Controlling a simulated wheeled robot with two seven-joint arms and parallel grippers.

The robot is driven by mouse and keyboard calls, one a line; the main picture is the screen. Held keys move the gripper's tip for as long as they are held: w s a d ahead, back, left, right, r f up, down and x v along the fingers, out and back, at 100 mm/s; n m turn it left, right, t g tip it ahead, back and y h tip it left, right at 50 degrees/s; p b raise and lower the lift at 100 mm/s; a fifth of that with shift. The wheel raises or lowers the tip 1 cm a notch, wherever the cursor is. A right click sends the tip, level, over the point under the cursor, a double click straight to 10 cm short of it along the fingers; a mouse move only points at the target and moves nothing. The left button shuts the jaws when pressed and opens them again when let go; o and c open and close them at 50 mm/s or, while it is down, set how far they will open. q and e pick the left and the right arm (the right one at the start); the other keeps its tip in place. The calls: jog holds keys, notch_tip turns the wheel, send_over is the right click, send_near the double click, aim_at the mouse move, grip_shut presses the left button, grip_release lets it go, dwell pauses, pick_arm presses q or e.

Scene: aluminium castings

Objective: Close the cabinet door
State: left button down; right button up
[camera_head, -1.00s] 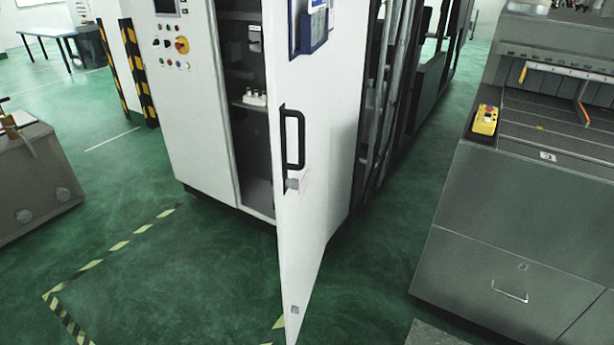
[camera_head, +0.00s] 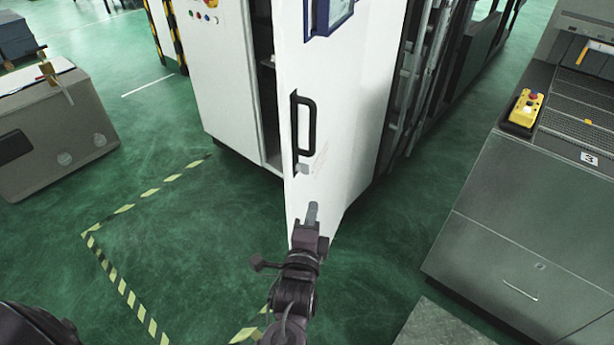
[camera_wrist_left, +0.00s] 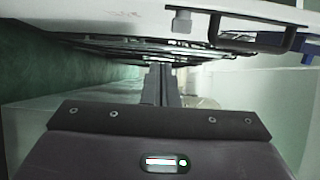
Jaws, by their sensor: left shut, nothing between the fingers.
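The white cabinet (camera_head: 228,85) stands at the upper middle of the head view. Its white door (camera_head: 345,110) is open and swung out toward me, with a dark strip of the interior showing left of its edge. The door carries a black handle (camera_head: 303,122). My left gripper (camera_head: 312,208) is shut and empty, in front of the door's lower outer face, below the handle. In the left wrist view the shut fingers (camera_wrist_left: 161,85) point ahead beside the door (camera_wrist_left: 120,16), with the handle (camera_wrist_left: 255,42) at upper right. I cannot tell whether they touch it. My right gripper is out of view.
A grey machine (camera_head: 500,215) with a yellow emergency-stop box (camera_head: 524,108) stands at right. A grey-beige box-like unit (camera_head: 60,135) stands at left. Green floor with yellow-black tape (camera_head: 160,186) is open left of the door. Dark racks (camera_head: 425,85) lie behind the door.

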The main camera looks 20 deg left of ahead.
aim_at(301, 181)
pick_arm(q)
jog(key=w+a+p, duration=0.1)
jog(key=w+a, duration=0.1)
jog(key=w, duration=0.1)
jog(key=w+a+p, duration=0.1)
jog(key=w+p, duration=0.1)
jog(key=w+a+p, duration=0.1)
jog(key=w+a, duration=0.1)
jog(key=w, duration=0.1)
jog(key=shift+w+a, duration=0.3)
